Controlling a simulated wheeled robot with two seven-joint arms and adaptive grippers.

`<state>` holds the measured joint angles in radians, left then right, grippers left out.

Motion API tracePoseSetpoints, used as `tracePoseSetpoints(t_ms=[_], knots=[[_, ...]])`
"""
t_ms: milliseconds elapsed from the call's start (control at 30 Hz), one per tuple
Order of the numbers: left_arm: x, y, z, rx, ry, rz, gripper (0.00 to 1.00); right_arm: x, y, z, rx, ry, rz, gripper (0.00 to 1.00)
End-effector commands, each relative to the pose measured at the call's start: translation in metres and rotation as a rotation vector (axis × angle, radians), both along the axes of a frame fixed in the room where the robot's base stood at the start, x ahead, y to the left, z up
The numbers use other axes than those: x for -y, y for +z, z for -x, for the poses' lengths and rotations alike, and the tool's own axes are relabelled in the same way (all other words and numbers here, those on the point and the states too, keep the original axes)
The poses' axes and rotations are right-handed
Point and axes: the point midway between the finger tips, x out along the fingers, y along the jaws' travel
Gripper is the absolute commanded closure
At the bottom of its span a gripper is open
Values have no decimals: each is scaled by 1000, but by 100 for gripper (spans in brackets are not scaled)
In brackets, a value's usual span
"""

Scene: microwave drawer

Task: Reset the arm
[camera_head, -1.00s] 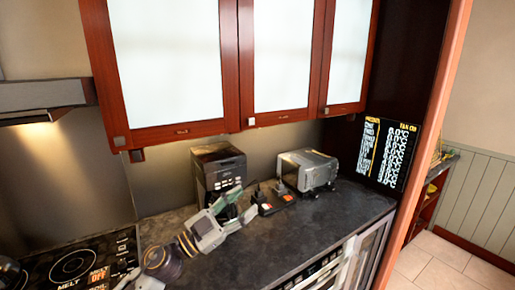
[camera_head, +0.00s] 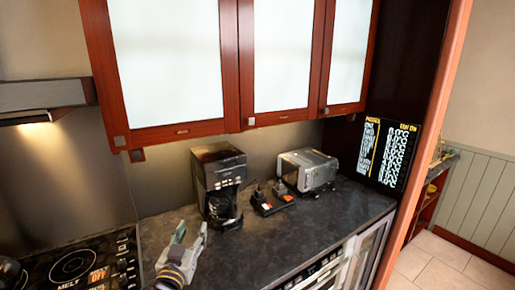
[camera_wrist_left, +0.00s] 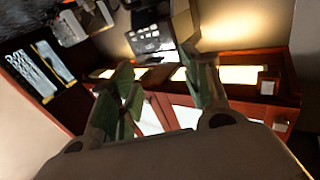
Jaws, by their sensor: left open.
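My left gripper (camera_head: 191,233) shows in the camera_head view, low and left of the middle, over the dark countertop (camera_head: 300,235). Its fingers point up and away toward the back of the counter. It is open, with nothing between the fingers. It also shows in the left wrist view, with two green-grey fingers (camera_wrist_left: 165,85) spread apart. It is in front and to the left of the black coffee machine (camera_head: 220,175) and apart from it. My right gripper is in neither view.
A silver toaster-like appliance (camera_head: 308,170) and a small black device with red parts (camera_head: 272,199) stand on the counter. The black stove top (camera_head: 75,265) is at the left. Wooden cabinets (camera_head: 180,131) hang above. A black screen (camera_head: 388,152) stands at the right.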

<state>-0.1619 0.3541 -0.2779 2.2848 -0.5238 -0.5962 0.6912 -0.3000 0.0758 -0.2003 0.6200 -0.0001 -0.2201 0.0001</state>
Motion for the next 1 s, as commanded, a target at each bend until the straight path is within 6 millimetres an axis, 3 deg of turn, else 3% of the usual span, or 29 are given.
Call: tracePoseSetpoints(t_ms=[367, 600, 800, 1000], knots=[[-34, -100, 52, -415, 131, -26, 53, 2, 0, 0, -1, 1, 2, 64], [-42, -158, 106, -699, 137, -56, 53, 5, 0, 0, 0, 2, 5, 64], [-40, -195, 158, -926, 97, -82, 53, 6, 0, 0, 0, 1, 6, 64], [-37, -215, 197, -1075, 47, -100, 53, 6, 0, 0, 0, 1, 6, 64]])
